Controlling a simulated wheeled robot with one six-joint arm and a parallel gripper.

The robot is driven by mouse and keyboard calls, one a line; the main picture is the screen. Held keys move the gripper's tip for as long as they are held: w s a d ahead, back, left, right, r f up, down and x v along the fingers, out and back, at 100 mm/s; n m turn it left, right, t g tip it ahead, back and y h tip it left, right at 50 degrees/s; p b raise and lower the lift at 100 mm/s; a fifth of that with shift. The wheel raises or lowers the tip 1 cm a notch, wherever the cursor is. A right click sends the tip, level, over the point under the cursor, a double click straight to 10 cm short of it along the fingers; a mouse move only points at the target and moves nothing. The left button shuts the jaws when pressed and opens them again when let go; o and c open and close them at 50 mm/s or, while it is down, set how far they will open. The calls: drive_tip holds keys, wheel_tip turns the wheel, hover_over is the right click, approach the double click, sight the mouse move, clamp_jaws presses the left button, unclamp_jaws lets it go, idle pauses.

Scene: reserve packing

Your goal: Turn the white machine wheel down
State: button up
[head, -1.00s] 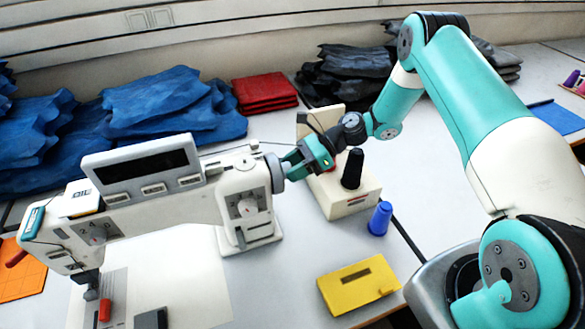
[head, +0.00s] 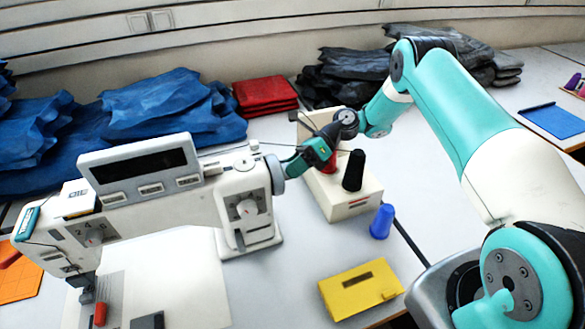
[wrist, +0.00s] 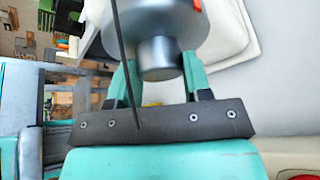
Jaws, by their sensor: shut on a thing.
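The white sewing machine (head: 215,209) stands on the table at left, with its grey wheel (head: 277,178) on the right end of its body. In the wrist view the wheel (wrist: 207,30) is large, with a round hub (wrist: 158,58) sticking out toward me and an orange mark (wrist: 197,5) near its rim. My gripper (head: 292,165) is at the wheel's outer side. In the wrist view my gripper (wrist: 160,76) has one teal finger on each side of the hub and is shut on it. The finger contact is partly hidden behind the hub.
A cream thread stand (head: 345,206) with a black cone (head: 353,170) and a red one stands just right of my gripper. A blue cone (head: 381,221) and a yellow box (head: 360,288) are nearer. Blue cloth (head: 170,105) lies behind the machine.

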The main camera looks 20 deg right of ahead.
drive_tip(key=shift+r, duration=0.1)
drive_tip(key=o, duration=0.9)
wheel_tip(320, 180, up, 20)
drive_tip(key=p, duration=1)
